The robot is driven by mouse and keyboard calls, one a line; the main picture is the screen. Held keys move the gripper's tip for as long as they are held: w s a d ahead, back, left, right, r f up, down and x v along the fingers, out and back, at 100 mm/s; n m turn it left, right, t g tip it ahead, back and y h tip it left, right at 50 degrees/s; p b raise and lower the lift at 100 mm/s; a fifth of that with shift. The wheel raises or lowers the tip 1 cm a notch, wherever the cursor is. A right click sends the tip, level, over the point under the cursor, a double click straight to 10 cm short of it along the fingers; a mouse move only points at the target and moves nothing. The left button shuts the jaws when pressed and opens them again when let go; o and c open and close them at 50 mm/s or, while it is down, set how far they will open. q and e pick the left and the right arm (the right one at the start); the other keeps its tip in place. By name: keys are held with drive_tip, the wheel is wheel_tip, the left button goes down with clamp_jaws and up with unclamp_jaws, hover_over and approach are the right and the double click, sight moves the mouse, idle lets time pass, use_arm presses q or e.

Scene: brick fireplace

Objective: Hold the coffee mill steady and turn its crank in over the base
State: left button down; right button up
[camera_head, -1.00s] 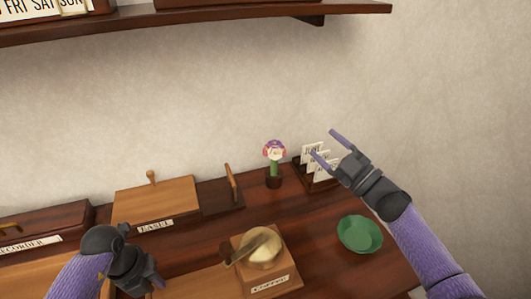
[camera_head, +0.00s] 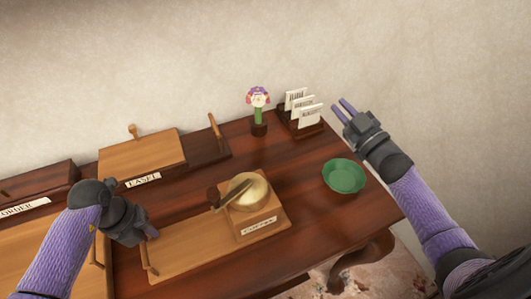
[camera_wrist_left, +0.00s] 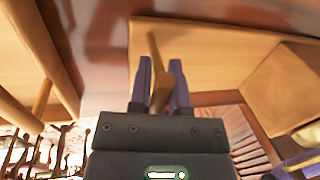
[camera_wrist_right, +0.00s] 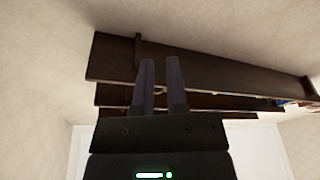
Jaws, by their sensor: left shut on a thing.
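The coffee mill (camera_head: 262,214) is a wooden block labelled "COFFEE" with a brass dome (camera_head: 249,190), on a wooden base board (camera_head: 190,248). Its crank (camera_head: 231,198) points left from the dome, its dark knob (camera_head: 213,196) above the board. My left gripper (camera_head: 152,235) is at the board's left end, shut on an upright wooden handle (camera_head: 148,262). The left wrist view shows this handle (camera_wrist_left: 157,65) between the fingers. My right gripper (camera_head: 341,108) is raised right of the card rack, empty, its fingers a narrow gap apart in the right wrist view (camera_wrist_right: 160,75).
A green bowl (camera_head: 344,178) stands right of the mill. A flower in a pot (camera_head: 258,125) and a card rack (camera_head: 302,120) stand at the back. A box labelled "EASEL" (camera_head: 140,155) lies back left. Bare tabletop (camera_head: 295,180) lies between mill and bowl.

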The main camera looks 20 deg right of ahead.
drive_tip(key=s+a+f+n+g+y, duration=0.1)
drive_tip(key=s+a+g+y, duration=0.1)
drive_tip(key=s+a+y, duration=0.1)
drive_tip(key=s+a+f+n+g+y, duration=0.1)
drive_tip(key=s+a+g+y, duration=0.1)
drive_tip(key=s+a, duration=0.2)
drive_tip(key=s+a+n+g+y, duration=0.2)
drive_tip(key=s+a+y, duration=0.1)
drive_tip(key=shift+s+a+f+y, duration=0.3)
drive_tip(key=shift+s+a+f, duration=0.1)
clamp_jaws()
drive_tip(key=g+y, duration=0.3)
drive_tip(key=g, duration=0.1)
approach(224, 205)
drive_tip(key=w+a, duration=0.1)
drive_tip(key=a, duration=0.1)
drive_tip(key=w+a+r, duration=0.1)
drive_tip(key=a, duration=0.1)
drive_tip(key=w+a+r, duration=0.1)
drive_tip(key=a, duration=0.1)
drive_tip(key=shift+w+r, duration=0.25)
drive_tip(key=shift+w, duration=0.05)
drive_tip(key=shift+w+a, duration=0.15)
drive_tip(key=shift+a, duration=0.1)
